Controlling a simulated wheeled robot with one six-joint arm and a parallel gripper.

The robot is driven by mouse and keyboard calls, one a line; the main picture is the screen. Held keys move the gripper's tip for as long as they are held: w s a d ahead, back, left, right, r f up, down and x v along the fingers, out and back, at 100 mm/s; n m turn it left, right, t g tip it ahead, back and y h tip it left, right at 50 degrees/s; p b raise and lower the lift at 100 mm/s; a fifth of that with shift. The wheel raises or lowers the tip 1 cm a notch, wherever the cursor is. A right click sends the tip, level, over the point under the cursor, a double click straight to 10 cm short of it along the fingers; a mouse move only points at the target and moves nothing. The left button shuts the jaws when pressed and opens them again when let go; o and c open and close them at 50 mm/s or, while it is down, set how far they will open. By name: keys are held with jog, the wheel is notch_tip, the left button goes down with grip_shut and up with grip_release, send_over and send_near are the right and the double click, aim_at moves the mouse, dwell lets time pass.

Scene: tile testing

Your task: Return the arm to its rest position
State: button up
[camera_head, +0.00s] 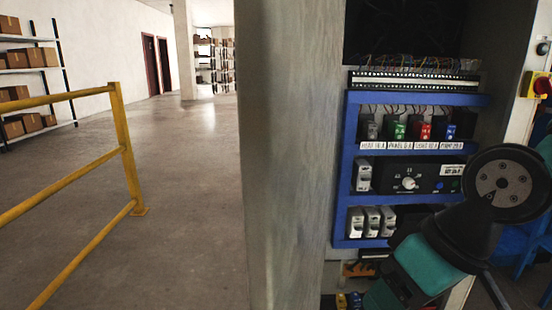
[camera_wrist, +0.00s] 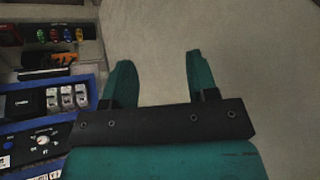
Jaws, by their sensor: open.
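In the wrist view my gripper (camera_wrist: 158,82) has its two teal fingers spread apart, with only bare grey-beige surface showing between them. Nothing is held. In the head view my arm is at the lower right, in front of the right side of the blue-framed control panel (camera_head: 340,200). A black round joint and teal links of my arm show there. The fingertips cannot be made out in the head view. My arm hides part of the panel's lower right.
Breakers (camera_head: 372,222) and a black knob unit (camera_head: 405,178) sit in the panel. A grey pillar (camera_head: 285,150) stands to its left. A yellow railing (camera_head: 125,150) stands farther left on open floor (camera_head: 190,210). A red-and-yellow switch (camera_head: 541,86) is at the right edge.

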jog(key=s+r+n+g+p, duration=0.1)
jog(key=s+r+n+p, duration=0.15)
jog(key=s, duration=0.35)
notch_tip(320, 180, up, 24)
jog(key=m+p, duration=0.1)
jog(key=p, duration=2.2)
jog(key=shift+w+d+r, duration=0.15)
jog(key=shift+w+d, duration=0.1)
jog(key=shift+w, duration=0.1)
